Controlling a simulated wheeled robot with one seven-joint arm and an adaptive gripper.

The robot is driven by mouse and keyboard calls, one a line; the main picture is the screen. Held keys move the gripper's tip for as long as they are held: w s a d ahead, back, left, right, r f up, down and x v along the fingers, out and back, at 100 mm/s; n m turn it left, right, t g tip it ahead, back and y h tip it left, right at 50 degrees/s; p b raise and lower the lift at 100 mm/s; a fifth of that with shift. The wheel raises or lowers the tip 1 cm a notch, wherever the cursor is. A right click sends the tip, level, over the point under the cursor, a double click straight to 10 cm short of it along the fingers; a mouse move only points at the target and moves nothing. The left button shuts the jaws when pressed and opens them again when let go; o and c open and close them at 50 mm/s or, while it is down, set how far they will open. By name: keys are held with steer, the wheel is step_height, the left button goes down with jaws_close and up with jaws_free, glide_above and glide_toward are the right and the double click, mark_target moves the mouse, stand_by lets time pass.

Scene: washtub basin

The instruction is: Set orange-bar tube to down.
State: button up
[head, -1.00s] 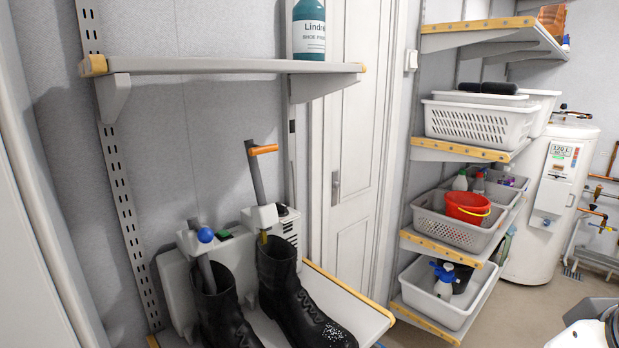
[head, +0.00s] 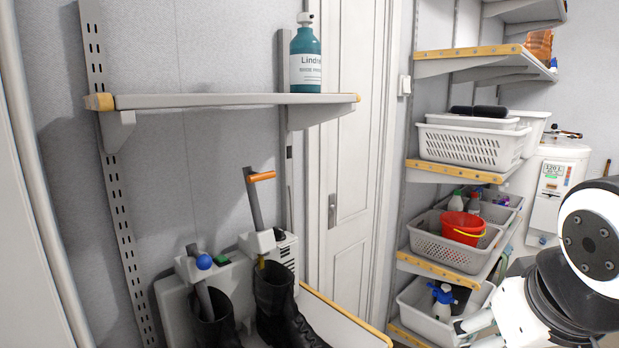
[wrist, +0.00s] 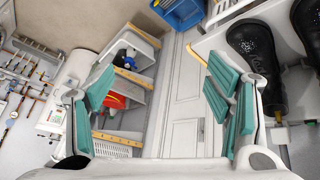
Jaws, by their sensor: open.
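The tube with the orange bar (head: 262,176) rises at a tilt from the boot dryer (head: 172,294), above the right black boot (head: 275,305). In the wrist view my gripper (wrist: 163,100) is open and empty, with teal finger pads wide apart. The black boots (wrist: 252,48) show beyond its right finger, and the gripper is apart from the tube.
A wall shelf (head: 230,100) with a teal bottle (head: 306,60) juts out above the dryer. A white door (head: 350,170) stands behind to the right. Shelves with baskets (head: 455,240) and a red bucket (head: 461,228) stand near my arm.

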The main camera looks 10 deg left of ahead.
steer(key=w+a+r+n+t+p, duration=0.2)
steer(key=w, duration=0.7)
steer(key=n+t+y+p, duration=0.4)
steer(key=n+y+p, duration=0.15)
steer(key=y, duration=0.95)
glide_toward(264, 177)
steer(key=shift+m, duration=0.35)
steer(key=x, duration=1.2)
